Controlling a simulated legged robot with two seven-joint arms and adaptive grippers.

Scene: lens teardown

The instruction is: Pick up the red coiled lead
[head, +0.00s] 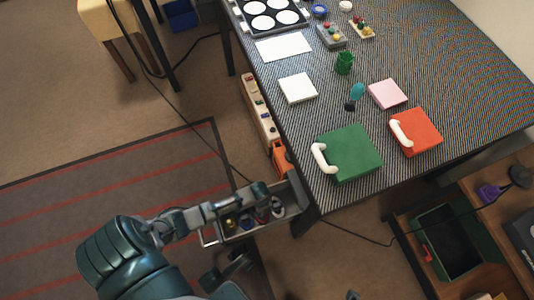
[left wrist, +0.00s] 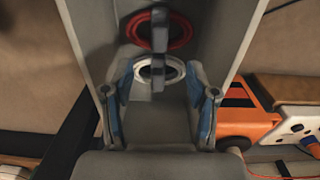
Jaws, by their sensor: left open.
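The red coiled lead (left wrist: 132,31) lies as a ring in a grey drawer (left wrist: 88,25), in the upper middle of the left wrist view. A dark strap crosses it. A white coiled lead (left wrist: 142,70) lies nearer, also crossed by a dark strap. My left gripper (left wrist: 160,88) is open, with its blue-padded fingers on either side of the white coil and short of the red one. In the head view, my left gripper (head: 262,190) is over the open drawer (head: 293,201) below the table; the red lead cannot be made out clearly there. My right gripper is not in view.
The table (head: 310,195) stands over the drawer, with a green box (head: 350,153) and a red box (head: 416,130) near its front edge. An orange object (left wrist: 247,125) stands right of the drawer in the left wrist view. Drawer walls flank the gripper closely.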

